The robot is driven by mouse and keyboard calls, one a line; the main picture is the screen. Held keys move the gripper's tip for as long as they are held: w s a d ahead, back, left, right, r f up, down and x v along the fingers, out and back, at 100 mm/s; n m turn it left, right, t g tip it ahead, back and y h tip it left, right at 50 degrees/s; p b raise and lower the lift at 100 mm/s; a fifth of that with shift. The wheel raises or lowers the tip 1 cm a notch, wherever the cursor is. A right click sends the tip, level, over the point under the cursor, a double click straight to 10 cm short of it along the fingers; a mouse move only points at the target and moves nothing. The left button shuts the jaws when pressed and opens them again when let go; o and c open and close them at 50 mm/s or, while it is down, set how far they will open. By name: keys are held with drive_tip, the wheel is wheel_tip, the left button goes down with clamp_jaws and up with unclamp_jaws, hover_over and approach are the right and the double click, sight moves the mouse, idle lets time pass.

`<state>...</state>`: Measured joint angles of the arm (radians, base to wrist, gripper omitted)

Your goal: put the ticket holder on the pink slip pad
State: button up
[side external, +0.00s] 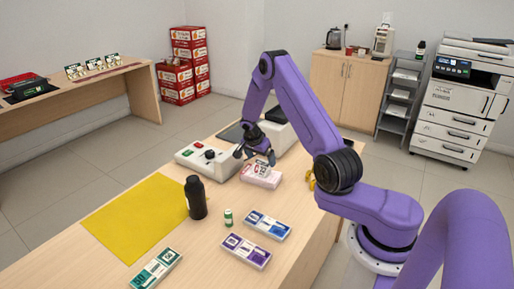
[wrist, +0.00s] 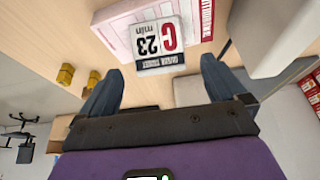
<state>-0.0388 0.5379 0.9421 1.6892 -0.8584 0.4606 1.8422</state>
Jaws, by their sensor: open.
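The ticket holder (wrist: 160,45) is a small white block with a red "C" and a black "23". In the wrist view it lies over the edge of the pink slip pad (wrist: 119,31) and appears to rest on it. In the side view the ticket holder (side external: 262,168) shows on top of the pink slip pad (side external: 261,180), partly behind my fingers. My gripper (side external: 256,156) is open just above and beside the holder.
A white device with a knob (side external: 207,160) stands left of the pad. A yellow mat (side external: 130,220) lies at left, mostly bare. Yellow pieces (wrist: 65,75) sit near the pad.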

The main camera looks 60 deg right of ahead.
drive_tip(key=w+a+r+n+t+y, duration=0.1)
drive_tip(key=a+r+n, duration=0.6)
drive_tip(key=a+r, duration=0.75)
drive_tip(key=s+a+r+n+y, duration=0.1)
drive_tip(key=s+a+n, duration=0.25)
drive_tip(key=a, duration=0.25)
drive_tip(key=s+a+r+n, duration=0.2)
drive_tip(key=s+a+n, duration=0.15)
drive_tip(key=a, duration=0.25)
drive_tip(key=s+a+r+n+y, duration=0.1)
drive_tip(key=s+a+n, duration=0.1)
drive_tip(key=s+n, duration=0.6)
drive_tip(key=s+a+r+n+y, duration=0.2)
drive_tip(key=s+n, duration=0.6)
drive_tip(key=s, duration=1)
drive_tip(key=shift+s+a+n+g, duration=0.3)
drive_tip(key=shift+s+a+g, duration=0.1)
drive_tip(key=shift+a, duration=0.25)
